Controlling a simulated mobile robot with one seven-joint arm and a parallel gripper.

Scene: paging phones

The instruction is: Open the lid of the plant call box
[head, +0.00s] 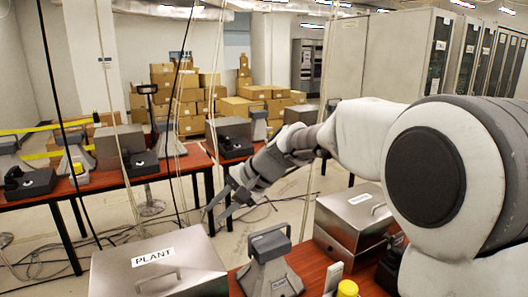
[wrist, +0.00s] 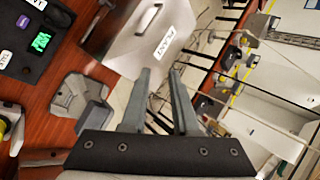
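The plant call box (head: 205,272) is a grey metal box with a white PLANT label (head: 153,257) and a bar handle on its lid. It stands at the bottom left of the head view, and its lid looks shut. The box also shows at the top of the wrist view (wrist: 125,52), with its handle (wrist: 149,19). My gripper (head: 216,213) is open and empty, above and beyond the box in the head view, apart from the handle. In the wrist view the two fingers (wrist: 159,74) have a clear gap between them. The box's lower front is cut off in the head view.
A grey desk-phone stand (head: 268,268) is right of the box on the red table. A second metal box (head: 352,212) and a yellow-topped item (head: 347,289) are farther right. Thin cables hang near the box. Another red table (head: 110,180) with devices is behind.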

